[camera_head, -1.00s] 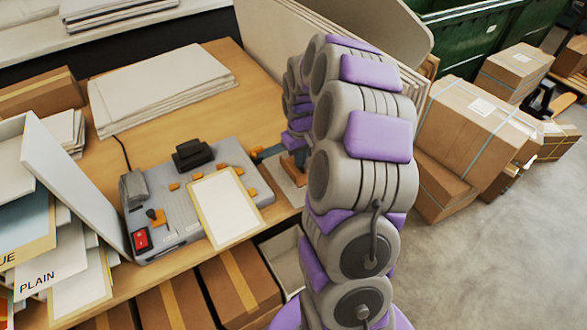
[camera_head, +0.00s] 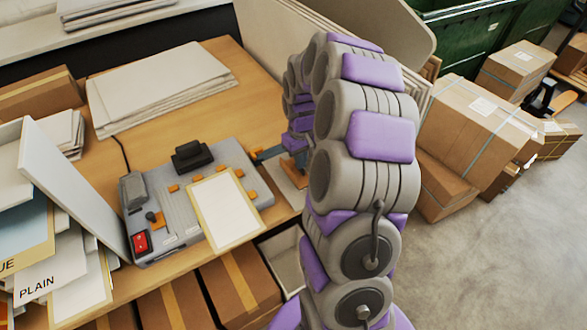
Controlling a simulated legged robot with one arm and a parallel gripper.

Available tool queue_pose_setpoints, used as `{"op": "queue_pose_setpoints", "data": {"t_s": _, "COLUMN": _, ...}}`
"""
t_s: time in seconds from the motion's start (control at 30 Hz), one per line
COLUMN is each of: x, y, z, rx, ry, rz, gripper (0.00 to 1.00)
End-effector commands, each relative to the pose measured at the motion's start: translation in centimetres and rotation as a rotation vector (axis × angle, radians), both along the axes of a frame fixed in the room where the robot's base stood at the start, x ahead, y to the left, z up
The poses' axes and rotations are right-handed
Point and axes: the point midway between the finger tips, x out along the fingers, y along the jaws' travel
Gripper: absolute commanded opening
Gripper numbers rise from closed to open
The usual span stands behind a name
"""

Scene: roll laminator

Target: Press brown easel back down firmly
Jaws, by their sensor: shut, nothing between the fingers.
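A brown board (camera_head: 291,177), which looks like the easel back, lies at the table's right edge, just right of the laminator. My arm covers most of it, so I cannot see whether it lies fully flat. My gripper (camera_head: 294,155) points down over the board, partly hidden behind my arm. It is shut with nothing held. Whether its tips touch the board cannot be told. The grey laminator (camera_head: 165,197) has orange tabs and a red switch. A cream-bordered white sheet (camera_head: 225,210) sticks out over its front edge.
Stacked white sheets (camera_head: 160,85) lie at the back of the wooden table (camera_head: 262,95). A tilted white panel (camera_head: 72,190) and labelled folders crowd the left. Cardboard boxes (camera_head: 240,290) stand below the front edge; more boxes (camera_head: 478,130) stand right.

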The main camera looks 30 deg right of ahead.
Motion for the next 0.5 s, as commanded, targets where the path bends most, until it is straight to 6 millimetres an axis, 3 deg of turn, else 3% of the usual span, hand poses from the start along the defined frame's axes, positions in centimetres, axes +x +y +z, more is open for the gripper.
{"op": "queue_pose_setpoints", "data": {"t_s": 0.5, "x": 0.6, "y": -0.5, "z": 4.9, "rx": -0.015, "ry": -0.027, "rz": -0.002, "gripper": 0.00}}
